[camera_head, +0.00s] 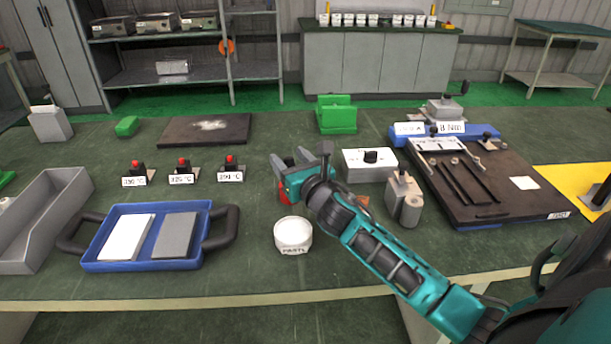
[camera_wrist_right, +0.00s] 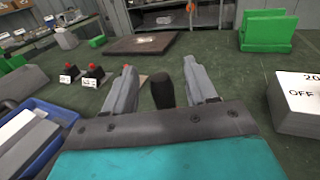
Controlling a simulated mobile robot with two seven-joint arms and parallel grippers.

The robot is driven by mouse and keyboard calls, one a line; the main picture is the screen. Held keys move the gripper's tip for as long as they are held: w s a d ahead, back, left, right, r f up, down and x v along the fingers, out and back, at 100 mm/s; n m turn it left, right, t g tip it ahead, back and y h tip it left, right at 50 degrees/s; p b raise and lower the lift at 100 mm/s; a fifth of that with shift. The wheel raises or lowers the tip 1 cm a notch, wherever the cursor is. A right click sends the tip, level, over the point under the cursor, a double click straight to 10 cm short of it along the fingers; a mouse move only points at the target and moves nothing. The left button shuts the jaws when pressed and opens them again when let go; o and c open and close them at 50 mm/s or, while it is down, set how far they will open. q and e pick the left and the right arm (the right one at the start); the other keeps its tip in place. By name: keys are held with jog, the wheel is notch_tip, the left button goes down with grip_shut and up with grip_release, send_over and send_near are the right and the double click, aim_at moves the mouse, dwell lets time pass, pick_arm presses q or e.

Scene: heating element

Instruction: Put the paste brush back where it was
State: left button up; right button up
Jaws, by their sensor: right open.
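The white paste jar (camera_head: 293,234) stands on the green table, below and in front of my right gripper in the head view. My right gripper (camera_head: 289,157) is above the table at mid-picture, its grey fingers apart. In the right wrist view the fingers (camera_wrist_right: 158,68) are also spread. A black, rounded upright piece (camera_wrist_right: 162,92) shows between them, apart from both fingers; it may be the paste brush's handle, but I cannot tell for sure. I cannot make out the brush's bristles. My left gripper is not in view.
A blue tray (camera_head: 140,263) with two plates is at left, near three red-knobbed switches (camera_head: 182,171). A white control box (camera_head: 368,166) and a grey device (camera_head: 404,199) are right of the gripper. A green block (camera_head: 337,117) and dark board (camera_head: 205,129) lie behind.

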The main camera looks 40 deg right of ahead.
jog(key=s+a, duration=0.1)
jog(key=s, duration=0.8)
jog(key=shift+s+a, duration=0.25)
